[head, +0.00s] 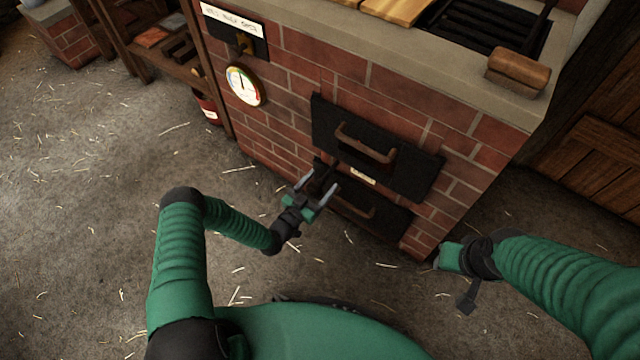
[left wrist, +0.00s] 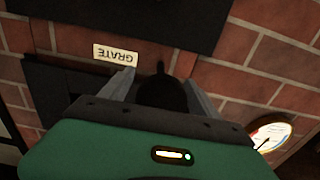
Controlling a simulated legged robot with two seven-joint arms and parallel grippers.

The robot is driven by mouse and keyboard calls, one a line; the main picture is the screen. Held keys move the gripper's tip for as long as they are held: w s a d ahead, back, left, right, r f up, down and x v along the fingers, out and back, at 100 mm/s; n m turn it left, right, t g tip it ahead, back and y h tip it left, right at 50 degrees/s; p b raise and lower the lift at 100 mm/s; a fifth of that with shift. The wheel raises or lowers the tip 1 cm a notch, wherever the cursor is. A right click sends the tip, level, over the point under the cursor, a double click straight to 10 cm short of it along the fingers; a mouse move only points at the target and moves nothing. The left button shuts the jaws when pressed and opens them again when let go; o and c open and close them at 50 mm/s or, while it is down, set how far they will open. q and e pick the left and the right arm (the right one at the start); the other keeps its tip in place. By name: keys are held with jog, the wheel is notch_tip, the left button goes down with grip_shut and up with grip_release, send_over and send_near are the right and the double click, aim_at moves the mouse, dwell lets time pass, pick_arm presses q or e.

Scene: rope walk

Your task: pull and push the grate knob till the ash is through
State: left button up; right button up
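The grate knob (left wrist: 162,92) is dark and sits between the fingers of my left gripper in the left wrist view, below a dark rod. My left gripper (head: 320,182) is at the lower front of the brick stove, its fingers spread around the knob; contact is not clear. A cream label reading GRATE (left wrist: 115,55) shows upside down beside it, and also in the head view (head: 363,175). My right gripper (head: 458,257) is low at the right, apart from the stove; its fingers are hard to make out. No ash can be made out.
The brick stove (head: 290,75) has an upper black door with a brown handle (head: 365,143) and a lower dark door (head: 372,212) close to the left gripper. A round gauge (head: 245,86) is at its left. A wooden block (head: 517,72) lies on top. Straw-strewn floor (head: 90,150) is clear at left.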

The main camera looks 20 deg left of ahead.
aim_at(338, 162)
pick_arm(q)
jog(key=shift+a, duration=0.1)
grip_shut()
jog(key=b+x, duration=0.3)
jog(key=x, duration=0.3)
jog(key=shift+w+f, duration=0.15)
jog(key=shift+w, duration=0.25)
jog(key=shift+c, duration=1.8)
grip_release()
jog(key=o, duration=0.4)
